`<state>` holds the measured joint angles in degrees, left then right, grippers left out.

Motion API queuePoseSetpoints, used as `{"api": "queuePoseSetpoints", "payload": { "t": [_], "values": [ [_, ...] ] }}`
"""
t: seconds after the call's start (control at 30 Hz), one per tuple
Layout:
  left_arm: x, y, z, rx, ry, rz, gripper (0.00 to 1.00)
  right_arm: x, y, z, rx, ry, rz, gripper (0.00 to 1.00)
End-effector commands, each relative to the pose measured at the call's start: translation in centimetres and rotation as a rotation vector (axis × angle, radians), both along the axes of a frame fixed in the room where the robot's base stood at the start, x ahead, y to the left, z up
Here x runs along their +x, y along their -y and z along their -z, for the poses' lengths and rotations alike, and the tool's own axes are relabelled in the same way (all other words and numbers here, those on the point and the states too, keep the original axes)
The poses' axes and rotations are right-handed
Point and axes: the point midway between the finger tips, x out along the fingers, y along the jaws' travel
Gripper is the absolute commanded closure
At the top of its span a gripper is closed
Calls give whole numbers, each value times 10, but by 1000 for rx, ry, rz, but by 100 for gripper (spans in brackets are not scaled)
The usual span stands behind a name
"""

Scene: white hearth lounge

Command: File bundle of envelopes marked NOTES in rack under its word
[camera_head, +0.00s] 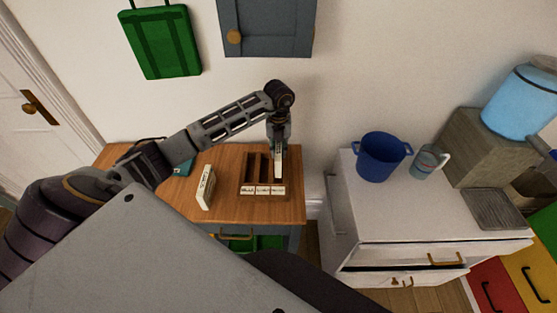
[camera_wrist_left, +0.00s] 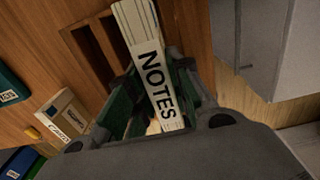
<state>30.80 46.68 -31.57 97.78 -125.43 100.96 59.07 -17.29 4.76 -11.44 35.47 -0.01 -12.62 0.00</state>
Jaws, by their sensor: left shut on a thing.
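The white bundle of envelopes marked NOTES (camera_wrist_left: 157,82) is between the green-padded fingers of my left gripper (camera_head: 279,143), which is shut on it. In the head view the bundle (camera_head: 278,166) points down at the right end of the wooden rack (camera_head: 244,180). The rack has dark upright slots and three white word labels along its front, too small to read surely. Two slots of the rack (camera_wrist_left: 84,48) show open in the wrist view, beside the bundle. I cannot tell whether the bundle's lower end is inside the right slot or just above it. My right gripper is not in view.
A cream bundle, marked CARDS in the wrist view (camera_wrist_left: 64,116), stands on the wooden tabletop (camera_head: 225,160) left of the rack. A teal thing (camera_head: 184,168) lies behind it. A white cabinet (camera_head: 345,205) with a blue bucket (camera_head: 381,158) stands right, across a gap.

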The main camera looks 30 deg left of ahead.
Motion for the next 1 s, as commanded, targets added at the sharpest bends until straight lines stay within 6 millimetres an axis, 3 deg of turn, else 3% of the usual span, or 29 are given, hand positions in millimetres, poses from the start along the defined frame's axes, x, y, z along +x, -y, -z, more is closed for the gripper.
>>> {"api": "queuePoseSetpoints", "payload": {
  "t": [0.2, 0.63, 1.0],
  "values": [
    [0, 0, 19, 0, 1, -1, 100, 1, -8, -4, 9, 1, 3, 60],
    [0, 0, 24, 0, 0, -1, 100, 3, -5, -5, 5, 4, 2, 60],
    [0, 0, 56, -1, 1, -1, 100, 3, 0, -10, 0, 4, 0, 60]
  ]
}}
